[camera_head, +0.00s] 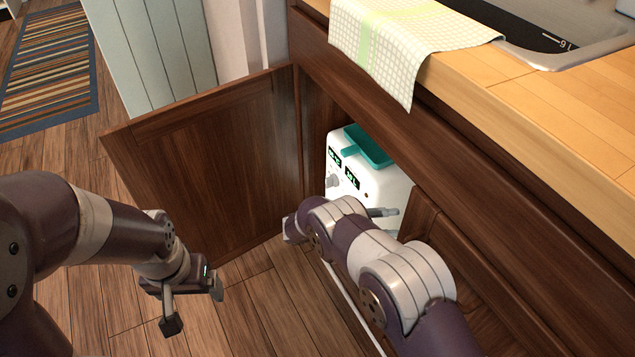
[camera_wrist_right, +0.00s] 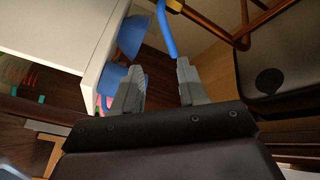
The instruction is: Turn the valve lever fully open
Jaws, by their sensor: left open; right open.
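The blue valve lever (camera_wrist_right: 167,30) shows at the top of the right wrist view, joined to copper pipework (camera_wrist_right: 215,25). Its lower end comes down near the right fingertip. My right gripper (camera_wrist_right: 160,66) is open and the lever's end lies just ahead of the gap, nearer the right finger; I cannot tell whether they touch. In the head view my right arm (camera_head: 400,285) reaches into the open cabinet, and the lever is hidden. My left gripper (camera_head: 194,306) is open and empty above the floor, left of the cabinet.
A white appliance (camera_head: 345,170) with a teal tray (camera_head: 367,146) stands inside the cabinet. The cabinet door (camera_head: 215,155) is swung open to the left. A checked towel (camera_head: 400,40) hangs over the counter edge (camera_head: 520,130). The wooden floor (camera_head: 245,305) around my left gripper is clear.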

